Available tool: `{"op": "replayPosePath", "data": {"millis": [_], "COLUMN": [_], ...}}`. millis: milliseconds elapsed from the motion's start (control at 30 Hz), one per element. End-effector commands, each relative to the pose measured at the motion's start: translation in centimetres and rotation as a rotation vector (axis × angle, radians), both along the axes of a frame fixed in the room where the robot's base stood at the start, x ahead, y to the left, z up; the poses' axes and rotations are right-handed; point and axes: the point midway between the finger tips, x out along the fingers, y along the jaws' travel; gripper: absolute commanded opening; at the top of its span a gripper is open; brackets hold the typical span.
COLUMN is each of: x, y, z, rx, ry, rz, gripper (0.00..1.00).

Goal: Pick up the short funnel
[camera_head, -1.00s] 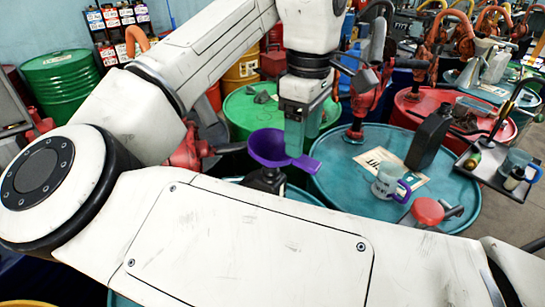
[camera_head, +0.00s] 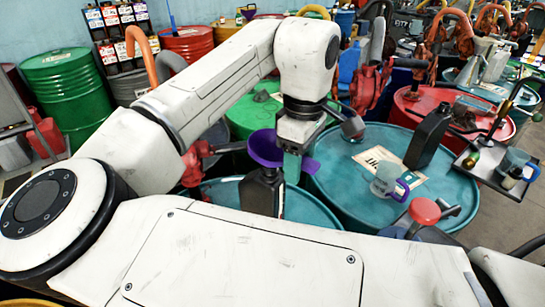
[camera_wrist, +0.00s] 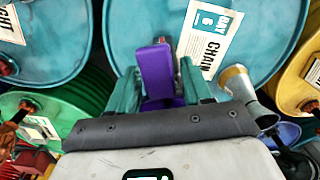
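The purple funnel (camera_head: 265,150) sits over a black bottle (camera_head: 262,192) in the head view, its bowl upright and its handle reaching right. My gripper (camera_head: 292,165) is lowered onto the handle, right of the bowl, and partly covers it. In the wrist view, the purple handle (camera_wrist: 156,70) stands between the two green fingers of my gripper (camera_wrist: 158,88). The fingers look spread, with a gap on the right side of the handle. The bowl and spout are mostly hidden in the wrist view.
A teal drum (camera_head: 335,195) at the right bears a paper sheet, a clear jug with a purple handle (camera_head: 386,182), a black canister (camera_head: 428,138) and a red-topped item (camera_head: 424,210). A green drum (camera_head: 245,118) stands behind. A tray (camera_head: 490,172) is further right.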

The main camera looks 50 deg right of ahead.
Motion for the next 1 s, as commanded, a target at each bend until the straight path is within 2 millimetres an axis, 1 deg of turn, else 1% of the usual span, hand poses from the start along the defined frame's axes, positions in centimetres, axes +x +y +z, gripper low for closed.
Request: {"op": "replayPosePath", "data": {"millis": [33, 67, 433, 667, 767, 867, 1000], "x": [0.0, 0.0, 0.0, 0.0, 0.0, 0.1, 0.1], "y": [0.0, 0.0, 0.0, 0.0, -0.1, -0.1, -0.1], "z": [0.0, 0.0, 0.0, 0.1, 0.7, 2.1, 4.9], "rx": [0.0, 0.0, 0.0, 0.0, -0.001, -0.001, -0.002], "ry": [0.0, 0.0, 0.0, 0.0, -0.001, -0.002, -0.003], "rz": [0.0, 0.0, 0.0, 0.0, 0.0, 0.0, 0.0], "gripper": [0.44, 0.42, 0.06, 0.06, 0.06, 0.06, 0.06]}}
